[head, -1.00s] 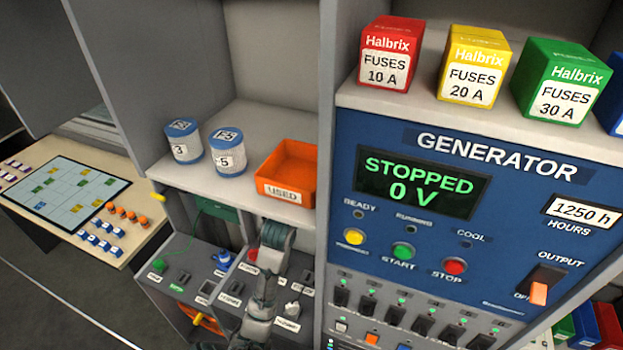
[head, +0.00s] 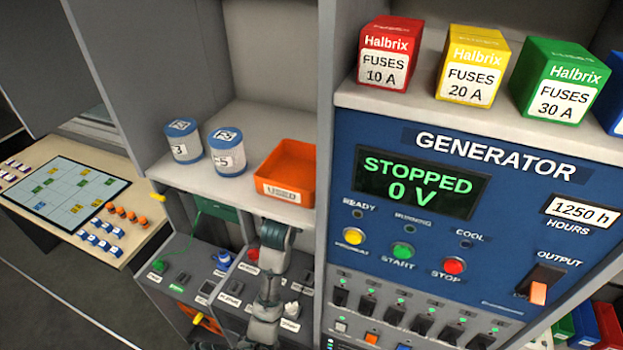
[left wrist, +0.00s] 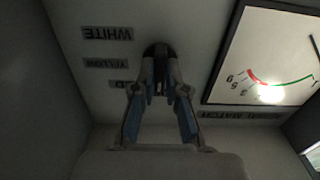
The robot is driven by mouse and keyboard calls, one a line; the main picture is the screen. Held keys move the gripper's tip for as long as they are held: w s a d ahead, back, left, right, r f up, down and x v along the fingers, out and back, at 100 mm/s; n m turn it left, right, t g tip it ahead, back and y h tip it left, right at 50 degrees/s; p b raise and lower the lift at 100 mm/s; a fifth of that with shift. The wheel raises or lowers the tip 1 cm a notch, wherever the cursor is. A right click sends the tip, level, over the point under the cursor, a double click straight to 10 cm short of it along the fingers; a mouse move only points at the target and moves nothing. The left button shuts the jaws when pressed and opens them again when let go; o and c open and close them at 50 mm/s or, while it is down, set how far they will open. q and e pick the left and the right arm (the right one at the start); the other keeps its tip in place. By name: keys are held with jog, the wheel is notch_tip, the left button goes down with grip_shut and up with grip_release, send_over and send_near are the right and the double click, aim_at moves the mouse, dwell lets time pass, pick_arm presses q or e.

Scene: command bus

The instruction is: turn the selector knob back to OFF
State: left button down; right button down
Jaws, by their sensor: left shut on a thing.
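The selector knob (left wrist: 156,49) is a dark round knob on a pale panel in the left wrist view. My left gripper (left wrist: 160,74) is shut on it, a finger on each side. Labels WHITE (left wrist: 108,34), YELLOW (left wrist: 106,62) and a partly covered third one, ending in D, appear upside down beside the knob. The fingers hide much of the knob, so its pointer cannot be read. In the head view my left arm rises in front of the lower console; its gripper and the knob are hidden there. My right gripper is in neither view.
A framed gauge (left wrist: 268,60) is right of the knob in the left wrist view. In the head view, an orange bin (head: 285,192) and two cans (head: 226,153) stand on the shelf above my arm. The generator panel (head: 420,225) is to the right, the switch console (head: 190,270) low left.

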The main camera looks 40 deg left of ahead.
pick_arm(q)
jog(key=c, duration=1.2)
grip_release()
jog(key=shift+w, duration=0.1)
jog(key=shift+w+a+f, duration=0.1)
jog(key=shift+w, duration=0.05)
jog(key=v, duration=0.7)
